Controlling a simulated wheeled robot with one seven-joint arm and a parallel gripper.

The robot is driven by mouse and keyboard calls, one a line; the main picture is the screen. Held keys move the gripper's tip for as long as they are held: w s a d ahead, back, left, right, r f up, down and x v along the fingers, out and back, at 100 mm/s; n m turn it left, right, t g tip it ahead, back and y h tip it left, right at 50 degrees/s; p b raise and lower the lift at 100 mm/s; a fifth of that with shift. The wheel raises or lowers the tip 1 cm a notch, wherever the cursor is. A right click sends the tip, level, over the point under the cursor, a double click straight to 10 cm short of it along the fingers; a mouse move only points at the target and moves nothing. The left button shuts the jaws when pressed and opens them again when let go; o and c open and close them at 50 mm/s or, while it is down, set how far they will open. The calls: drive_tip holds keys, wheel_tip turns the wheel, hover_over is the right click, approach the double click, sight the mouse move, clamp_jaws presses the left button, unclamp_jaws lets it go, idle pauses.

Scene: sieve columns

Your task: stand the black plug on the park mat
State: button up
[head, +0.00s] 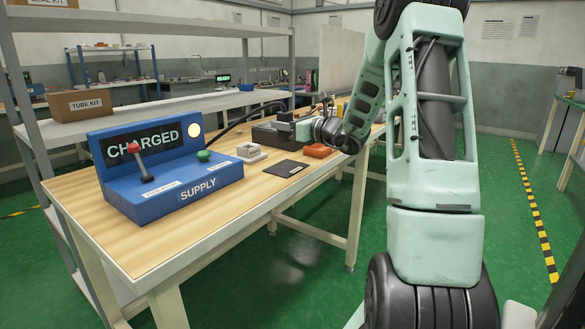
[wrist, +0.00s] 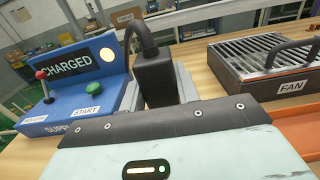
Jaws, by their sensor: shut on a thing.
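The black plug (wrist: 154,80) is upright between the grey fingers of my gripper (wrist: 160,92) in the wrist view, with its thick black cable rising from its top. In the head view the plug (head: 285,116) and my gripper (head: 300,128) appear small, above the far part of the bench. My gripper is shut on the plug. The park mat seems to be the flat dark square (head: 287,169) near the bench's front edge in the head view, nearer the camera than my gripper. The plug's lower end is hidden in the wrist view.
The blue supply box (head: 170,178), with a red lever, green button and "CHARGED" display, stands left. A pale socket-like block (head: 251,152) sits between it and the mat. A grilled FAN box (wrist: 268,65) and an orange tray (head: 318,150) are near my gripper.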

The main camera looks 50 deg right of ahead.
wheel_tip(320, 180, down, 8)
drive_tip(key=shift+r+b, duration=0.1)
drive_tip(key=shift+b, duration=0.75)
drive_tip(key=o, duration=1)
drive_tip(key=shift+f, duration=0.2)
drive_tip(key=shift+r, duration=0.2)
drive_tip(key=shift+s, duration=0.3)
drive_tip(key=s, duration=0.3)
drive_tip(key=s+p, duration=0.1)
drive_tip(key=s, duration=0.3)
drive_tip(key=s+d, duration=0.1)
drive_tip(key=s, duration=0.3)
drive_tip(key=shift+s, duration=0.15)
